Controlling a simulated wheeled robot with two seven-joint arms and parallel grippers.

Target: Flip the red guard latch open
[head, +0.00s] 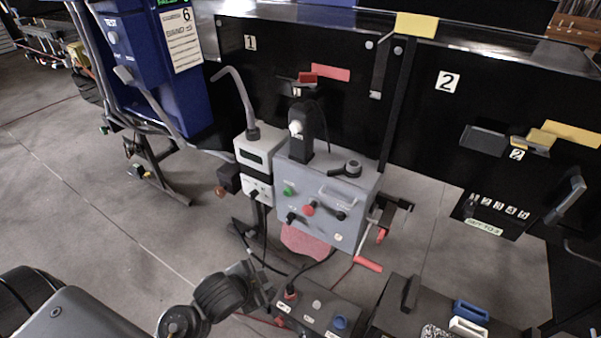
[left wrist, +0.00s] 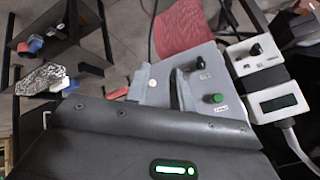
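A small red piece (head: 308,77), which looks like the guard latch, sits on a dark bracket on the black panel marked 1. A red label (head: 331,73) is beside it on the right. Whether the latch is open or shut is too small to tell. My left gripper (head: 257,284) is low in the head view, well below and apart from the latch, in front of the grey control box. In the left wrist view my gripper's dark body with a green light fills the bottom; its fingertips are not clear. My right gripper is not in view.
The grey control box (head: 346,204) has knobs, a green button and a red button; it also shows in the left wrist view (left wrist: 180,75). A white meter (head: 259,160) with a bent tube stands left of it. Dark boxes (head: 316,315) are below.

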